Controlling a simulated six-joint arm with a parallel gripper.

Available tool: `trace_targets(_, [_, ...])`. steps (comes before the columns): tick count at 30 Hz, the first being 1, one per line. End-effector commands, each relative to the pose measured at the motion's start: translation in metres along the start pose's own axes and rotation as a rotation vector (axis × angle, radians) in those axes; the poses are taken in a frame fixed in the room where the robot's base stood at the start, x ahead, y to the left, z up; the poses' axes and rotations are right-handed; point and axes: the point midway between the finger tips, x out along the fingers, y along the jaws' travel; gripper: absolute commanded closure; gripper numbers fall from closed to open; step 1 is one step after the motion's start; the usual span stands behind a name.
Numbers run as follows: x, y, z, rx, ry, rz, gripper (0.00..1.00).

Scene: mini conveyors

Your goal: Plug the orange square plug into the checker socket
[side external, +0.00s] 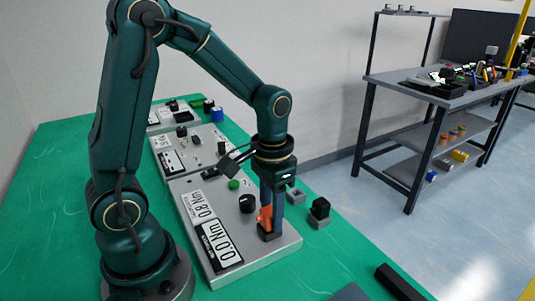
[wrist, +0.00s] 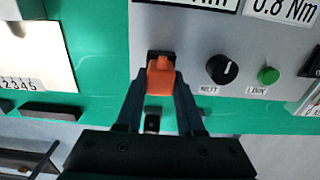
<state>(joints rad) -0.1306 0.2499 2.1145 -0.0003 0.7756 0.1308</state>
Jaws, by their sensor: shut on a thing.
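The orange square plug (side external: 264,214) is between the fingers of my gripper (side external: 270,222), which is shut on it. In the wrist view the plug (wrist: 160,80) sits between both fingertips (wrist: 160,74). The dark checker socket (side external: 266,236) is on the front right part of the grey checker panel (side external: 285,243). The plug is right at the socket, and the dark socket edge (wrist: 155,53) shows just beyond it in the wrist view. The fingers and plug hide the opening, so I cannot tell how deep the plug sits.
The panel has a black knob (side external: 247,203), a green button (side external: 233,184) and a display reading 0.0 Nm (side external: 218,245). A grey block with a black top (side external: 320,210) and a small grey block (side external: 296,196) stand right of it. More panels stand behind on the green table.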

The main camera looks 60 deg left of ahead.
Motion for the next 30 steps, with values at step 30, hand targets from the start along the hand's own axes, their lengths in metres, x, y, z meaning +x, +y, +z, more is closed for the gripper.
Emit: trace_targets(30, [-0.051,0.0,0.0,0.0,0.0,0.0,0.28])
